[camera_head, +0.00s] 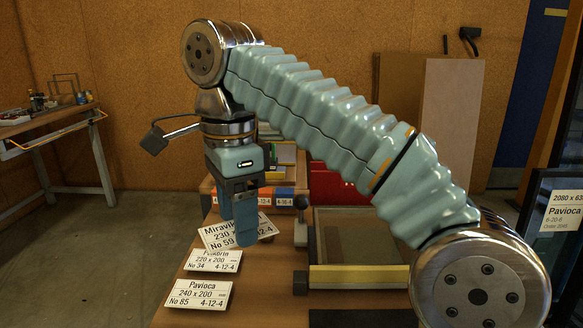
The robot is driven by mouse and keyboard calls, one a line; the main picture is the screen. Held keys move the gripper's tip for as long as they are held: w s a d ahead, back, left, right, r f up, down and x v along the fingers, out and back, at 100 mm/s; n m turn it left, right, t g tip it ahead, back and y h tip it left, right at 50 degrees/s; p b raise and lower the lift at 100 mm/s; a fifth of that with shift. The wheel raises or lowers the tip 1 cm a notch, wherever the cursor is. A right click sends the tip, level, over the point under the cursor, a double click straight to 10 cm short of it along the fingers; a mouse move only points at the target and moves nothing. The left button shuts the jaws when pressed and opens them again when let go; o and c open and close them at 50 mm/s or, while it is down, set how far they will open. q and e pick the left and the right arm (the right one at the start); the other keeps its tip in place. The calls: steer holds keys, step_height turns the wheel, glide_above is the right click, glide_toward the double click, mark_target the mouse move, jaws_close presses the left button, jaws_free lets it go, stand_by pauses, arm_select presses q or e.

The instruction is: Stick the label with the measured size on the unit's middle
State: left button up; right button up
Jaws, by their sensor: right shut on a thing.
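My right gripper (241,232) points down over the left part of the bench and is shut on a white label (218,237). That label sits tilted; it reads "Miravik", "230", "No 59", with part of the text hidden behind the fingers. Below it lies a second label (211,262), partly covered, reading 220 x 200, No 34. My left gripper is out of view.
A clamp with a black knob (301,203) stands at the frame's left edge. Behind are coloured boxes (284,197) and a red case (333,186). A dark panel (558,213) with its own Pavioca label stands at the right. A side table (50,122) stands far left.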

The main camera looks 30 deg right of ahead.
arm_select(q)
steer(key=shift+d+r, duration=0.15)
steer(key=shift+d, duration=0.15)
arm_select(e)
steer(key=d+m, duration=0.6)
steer(key=d, duration=2.1)
steer(key=shift+w+f, duration=0.15)
steer(key=shift+f, duration=0.2)
steer(key=shift+d, duration=0.1)
steer(key=b, duration=0.6)
glide_above(372, 232)
step_height(372, 232, down, 7)
steer(key=shift+w+d+r, duration=0.1)
steer(key=shift+d, duration=0.05)
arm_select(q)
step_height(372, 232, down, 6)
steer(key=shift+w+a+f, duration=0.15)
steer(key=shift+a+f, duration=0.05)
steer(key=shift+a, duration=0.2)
arm_select(e)
steer(key=shift+f, duration=0.45)
arm_select(q)
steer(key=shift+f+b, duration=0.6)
steer(key=shift+b, duration=0.1)
arm_select(e)
steer(key=shift+f, duration=0.75)
